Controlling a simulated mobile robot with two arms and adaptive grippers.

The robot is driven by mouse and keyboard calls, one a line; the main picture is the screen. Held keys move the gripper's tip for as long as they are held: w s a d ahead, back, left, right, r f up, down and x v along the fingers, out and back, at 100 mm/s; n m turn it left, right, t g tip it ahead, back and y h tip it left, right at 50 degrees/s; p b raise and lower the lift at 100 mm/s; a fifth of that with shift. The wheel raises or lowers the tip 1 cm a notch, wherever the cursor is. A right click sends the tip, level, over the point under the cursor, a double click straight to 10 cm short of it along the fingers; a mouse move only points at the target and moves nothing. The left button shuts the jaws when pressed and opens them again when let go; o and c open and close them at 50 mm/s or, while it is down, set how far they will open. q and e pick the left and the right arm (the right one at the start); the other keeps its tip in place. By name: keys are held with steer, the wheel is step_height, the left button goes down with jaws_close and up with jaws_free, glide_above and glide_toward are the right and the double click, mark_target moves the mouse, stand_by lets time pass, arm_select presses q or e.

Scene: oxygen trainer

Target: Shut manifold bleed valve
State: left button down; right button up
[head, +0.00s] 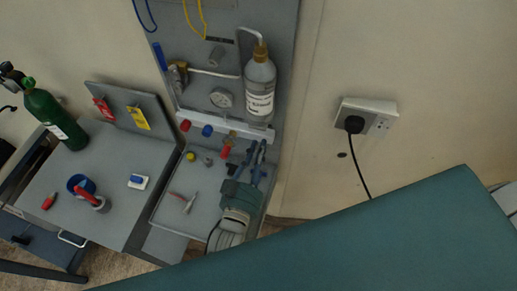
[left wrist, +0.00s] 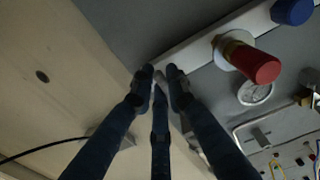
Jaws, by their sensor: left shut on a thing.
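A brass fitting with a red handle (head: 226,153) sits low on the grey panel, just left of my left gripper (head: 256,150). It looks like the bleed valve, but no label can be read. In the left wrist view a red knob with a brass collar (left wrist: 250,60) stands to the right of my fingers, apart from them. My left gripper (left wrist: 160,78) has its dark fingers close together at the panel's edge. A small grey part shows between the tips; what it belongs to is hidden. My right gripper is not in view.
Above my gripper hangs a labelled bottle (head: 260,85), with a gauge (head: 222,98) to its left. A red knob (head: 185,125) and blue knob (head: 207,131) are further left. A tray (head: 165,215) holds small parts. A teal surface (head: 400,235) fills the lower right.

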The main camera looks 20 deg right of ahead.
arm_select(q)
steer(key=shift+f, duration=0.15)
steer(key=c, duration=1.7)
jaws_free()
steer(key=v, duration=1.2)
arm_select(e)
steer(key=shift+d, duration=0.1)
